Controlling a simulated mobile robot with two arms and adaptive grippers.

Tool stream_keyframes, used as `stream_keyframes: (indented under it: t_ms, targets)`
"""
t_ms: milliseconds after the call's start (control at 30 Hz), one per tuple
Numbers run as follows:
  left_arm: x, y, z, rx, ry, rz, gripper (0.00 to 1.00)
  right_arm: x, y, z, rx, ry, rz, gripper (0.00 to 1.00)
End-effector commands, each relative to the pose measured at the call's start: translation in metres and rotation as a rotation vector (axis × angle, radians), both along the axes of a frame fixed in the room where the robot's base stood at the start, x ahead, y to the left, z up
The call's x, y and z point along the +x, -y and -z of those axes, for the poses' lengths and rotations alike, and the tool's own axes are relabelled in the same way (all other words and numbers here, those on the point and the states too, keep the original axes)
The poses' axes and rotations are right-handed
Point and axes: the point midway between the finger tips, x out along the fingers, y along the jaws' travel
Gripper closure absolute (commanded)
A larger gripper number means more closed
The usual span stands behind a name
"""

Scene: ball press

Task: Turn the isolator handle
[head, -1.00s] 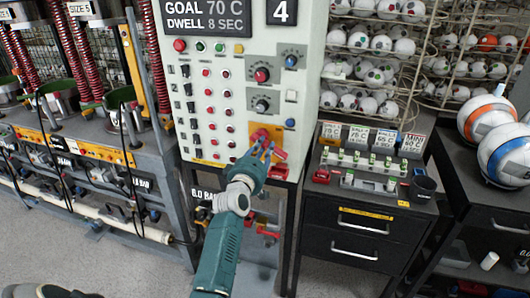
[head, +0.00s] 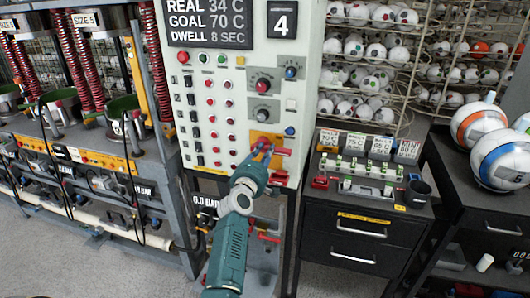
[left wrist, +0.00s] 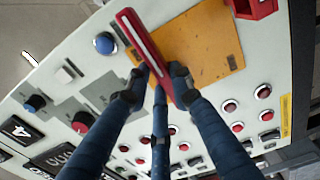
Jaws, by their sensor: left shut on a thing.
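The isolator handle is a red bar with a pale stripe (left wrist: 143,42), set on a yellow-orange plate (left wrist: 205,48) low on the white control panel. In the head view the handle's red end (head: 283,152) sticks out to the right of my left gripper (head: 262,150). My left gripper's dark fingers (left wrist: 155,88) are closed around the handle, as the left wrist view shows. The fingers hide part of the handle and its pivot in the head view. My right gripper is not in view.
The control panel (head: 300,40) carries several buttons, switches and knobs close to the gripper. A black drawer cabinet (head: 350,240) with a switch block stands to the right. Ball racks (head: 365,75) are behind it. Presses with red springs (head: 82,65) stand at the left.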

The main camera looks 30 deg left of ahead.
Motion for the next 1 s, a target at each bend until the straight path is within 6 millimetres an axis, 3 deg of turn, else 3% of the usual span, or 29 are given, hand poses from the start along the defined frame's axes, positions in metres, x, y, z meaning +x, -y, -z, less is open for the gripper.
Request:
stream_keyframes:
  t_ms: [267,300,400,767,1000]
  targets:
    - [0.000,0.000,-0.001,-0.013,0.005,0.000,1.00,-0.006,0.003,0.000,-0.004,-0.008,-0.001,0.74]
    - [0.000,0.000,-0.001,-0.013,0.005,0.000,0.76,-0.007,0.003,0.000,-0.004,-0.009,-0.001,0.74]
    - [0.000,0.000,-0.001,-0.011,0.005,0.000,0.58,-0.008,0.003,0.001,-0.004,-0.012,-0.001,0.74]
    - [-0.004,0.001,0.000,-0.008,0.003,0.000,0.58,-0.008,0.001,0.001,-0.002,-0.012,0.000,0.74]
    - [-0.040,0.010,0.001,-0.007,0.002,-0.001,0.58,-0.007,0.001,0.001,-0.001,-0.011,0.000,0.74]
